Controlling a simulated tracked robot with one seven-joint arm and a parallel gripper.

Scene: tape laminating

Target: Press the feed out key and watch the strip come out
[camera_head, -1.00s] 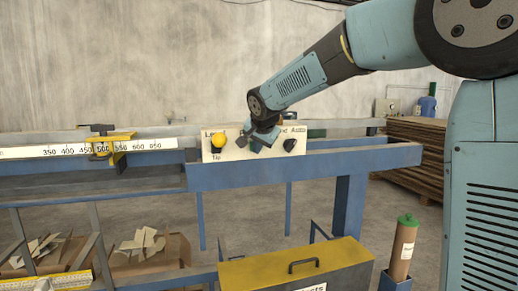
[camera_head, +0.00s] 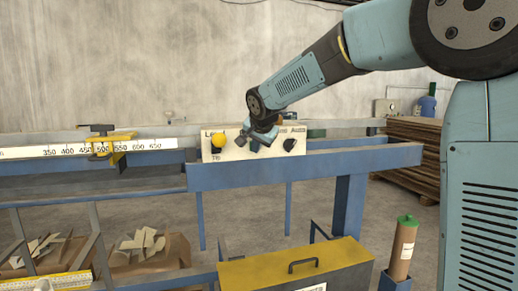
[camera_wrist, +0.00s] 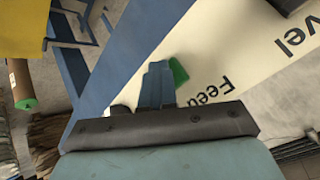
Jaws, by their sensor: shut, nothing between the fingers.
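The white control panel (camera_head: 231,154) stands on the blue rail, with a yellow knob (camera_head: 218,141) at its left and a dark control (camera_head: 290,145) at its right. My gripper (camera_head: 267,137) is in front of the panel's middle. In the wrist view, my gripper (camera_wrist: 158,68) is shut and empty, its fingertips over the panel beside the word "Feed". A green key (camera_wrist: 179,72) shows just right of the fingertips and is partly hidden by them. I cannot tell whether they touch it. No strip can be made out.
A blue frame rail (camera_head: 360,158) runs under the panel. A ruler (camera_head: 62,152) with a yellow stop lies to the left. A yellow-lidded box (camera_head: 250,266) stands below, with a green-capped brown tube (camera_head: 402,250) to its right. Stacked boards (camera_head: 412,150) lie behind at right.

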